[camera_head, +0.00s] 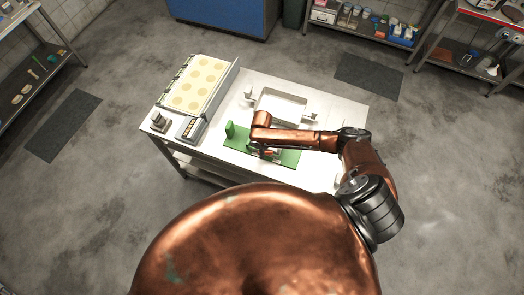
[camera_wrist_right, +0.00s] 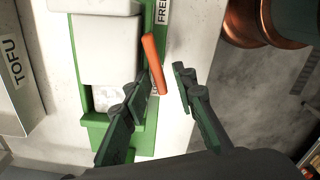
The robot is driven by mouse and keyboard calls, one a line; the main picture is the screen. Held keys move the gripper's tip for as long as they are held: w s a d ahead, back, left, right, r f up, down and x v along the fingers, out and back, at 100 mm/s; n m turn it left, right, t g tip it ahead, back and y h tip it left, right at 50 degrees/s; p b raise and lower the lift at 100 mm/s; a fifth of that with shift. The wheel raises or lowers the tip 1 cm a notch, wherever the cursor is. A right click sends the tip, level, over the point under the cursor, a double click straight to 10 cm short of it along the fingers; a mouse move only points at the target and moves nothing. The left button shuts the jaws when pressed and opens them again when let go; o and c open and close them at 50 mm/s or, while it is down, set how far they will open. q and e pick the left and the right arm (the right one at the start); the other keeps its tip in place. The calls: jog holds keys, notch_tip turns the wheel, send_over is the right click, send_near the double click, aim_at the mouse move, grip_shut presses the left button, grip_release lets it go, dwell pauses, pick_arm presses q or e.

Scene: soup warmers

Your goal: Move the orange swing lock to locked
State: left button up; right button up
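The orange swing lock (camera_wrist_right: 153,62) is a narrow bar in the right wrist view, tilted slightly, at the right edge of a green frame (camera_wrist_right: 88,75). A label reading FREE (camera_wrist_right: 162,12) is by its upper end; a second label near its lower end is mostly hidden. My right gripper (camera_wrist_right: 161,74) is open, one finger on each side of the bar's lower end; I cannot tell whether either touches it. In the head view my right arm reaches over the green base (camera_head: 288,158) on the table and hides most of the gripper. My left gripper is not in view.
In the wrist view a bin marked TOFU (camera_wrist_right: 15,75) stands at left. Shelves line the room.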

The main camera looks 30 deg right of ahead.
jog(key=shift+r, duration=4)
